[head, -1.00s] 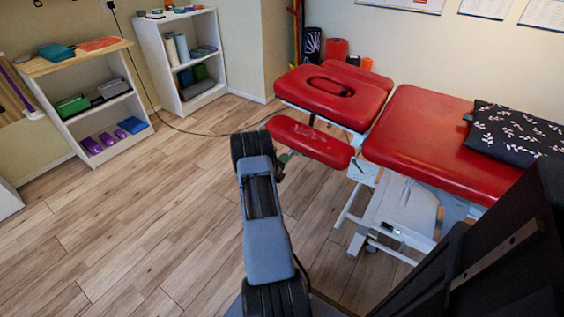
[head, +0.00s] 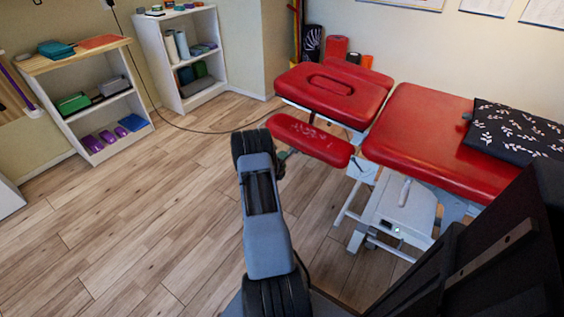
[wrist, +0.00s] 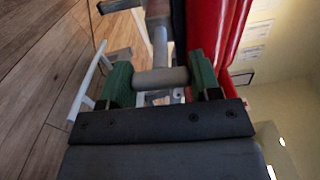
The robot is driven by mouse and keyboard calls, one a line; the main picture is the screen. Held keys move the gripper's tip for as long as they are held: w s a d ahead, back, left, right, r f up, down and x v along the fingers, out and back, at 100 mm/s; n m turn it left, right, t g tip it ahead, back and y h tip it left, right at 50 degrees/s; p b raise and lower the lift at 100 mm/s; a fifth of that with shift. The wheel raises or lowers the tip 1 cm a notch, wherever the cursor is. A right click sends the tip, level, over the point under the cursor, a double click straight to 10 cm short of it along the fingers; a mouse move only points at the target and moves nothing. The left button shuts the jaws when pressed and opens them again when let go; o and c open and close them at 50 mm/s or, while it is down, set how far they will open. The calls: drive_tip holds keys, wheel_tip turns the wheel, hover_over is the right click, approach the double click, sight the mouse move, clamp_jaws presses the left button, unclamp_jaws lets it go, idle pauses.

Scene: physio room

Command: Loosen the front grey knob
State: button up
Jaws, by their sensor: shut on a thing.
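The massage table has red pads, with a red armrest (head: 308,140) hanging at its near left side. The front grey knob (wrist: 160,78) is a short grey cylinder in the wrist view. My gripper (wrist: 160,80) has green finger pads, one on each side of the knob, and is shut on it. A grey post rises behind the knob. In the head view my gripper (head: 283,162) is just below the left end of the armrest, mostly behind my own arm. The knob is hidden or too small to tell there.
The table's main red section (head: 420,135) carries a black patterned pillow (head: 515,130). Its white frame and base (head: 400,212) stand below. Two shelves (head: 90,100) (head: 185,60) stand at the back left. A cable (head: 200,131) crosses the floor. The wooden floor (head: 130,220) at left is clear.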

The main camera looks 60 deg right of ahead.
drive_tip(key=o, duration=0.9)
drive_tip(key=a+p, duration=0.2)
drive_tip(key=a, duration=1.2)
drive_tip(key=shift+d, duration=0.1)
